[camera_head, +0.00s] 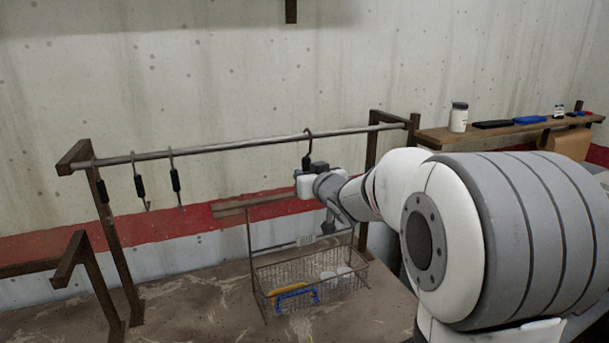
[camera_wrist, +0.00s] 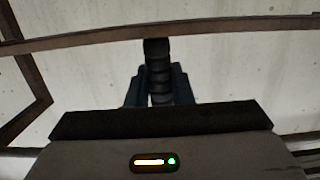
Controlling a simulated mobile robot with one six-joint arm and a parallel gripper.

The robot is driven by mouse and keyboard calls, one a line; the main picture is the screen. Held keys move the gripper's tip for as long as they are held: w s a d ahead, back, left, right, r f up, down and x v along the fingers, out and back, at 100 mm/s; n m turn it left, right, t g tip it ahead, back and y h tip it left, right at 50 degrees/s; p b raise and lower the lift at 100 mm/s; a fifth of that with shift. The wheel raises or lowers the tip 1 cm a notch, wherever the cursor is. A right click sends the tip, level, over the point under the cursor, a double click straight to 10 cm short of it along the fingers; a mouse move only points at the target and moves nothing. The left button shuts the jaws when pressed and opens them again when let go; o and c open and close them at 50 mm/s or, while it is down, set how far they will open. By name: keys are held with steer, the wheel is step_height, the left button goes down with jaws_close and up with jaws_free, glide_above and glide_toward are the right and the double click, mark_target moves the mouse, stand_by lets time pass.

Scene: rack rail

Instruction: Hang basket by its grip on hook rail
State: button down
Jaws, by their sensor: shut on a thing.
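The hook rail (camera_head: 230,146) is a metal rod between wooden end posts in the head view. The wire basket (camera_head: 318,285) is below the rail's right half, with a thin upright frame. It holds a yellow item (camera_head: 287,290) and whitish round items; a blue handle shape shows at its front. My gripper (camera_head: 307,176) is shut on a black grip just below the rail; the ribbed grip (camera_wrist: 159,78) shows between the fingers in the wrist view. A dark hook (camera_head: 308,134) rises from this grip and curves at the rail's height. I cannot tell whether it bears on the rail; the grip-basket link is hidden.
Several dark-handled hooks, such as one hook (camera_head: 175,181), hang at the rail's left. A shelf (camera_head: 470,134) at right holds a jar (camera_head: 459,117) and small items. A worktop (camera_head: 190,300) lies below, with a wooden frame (camera_head: 80,262) at left. The rail's middle is free.

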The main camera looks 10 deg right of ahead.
steer(key=c, duration=1.3)
jaws_free()
steer(key=shift+o, duration=0.6)
steer(key=shift+f, duration=0.15)
steer(key=s+d+f+m+g+h, duration=0.2)
steer(key=s+f+g+h, duration=0.15)
steer(key=s, duration=0.65)
steer(key=s+d+f+m+g+h, duration=0.1)
steer(key=s+d+f+g+h, duration=0.2)
steer(key=s, duration=0.6)
steer(key=s+a+f+g+y, duration=0.1)
steer(key=s+a+f+g, duration=0.1)
steer(key=s, duration=0.6)
steer(key=s+a+f+g+y, duration=0.2)
steer(key=s+f, duration=0.4)
steer(key=s, duration=0.3)
steer(key=shift+s+a+f+n+g+b, duration=0.35)
steer(key=shift+a+g, duration=0.35)
steer(key=shift+g, duration=0.55)
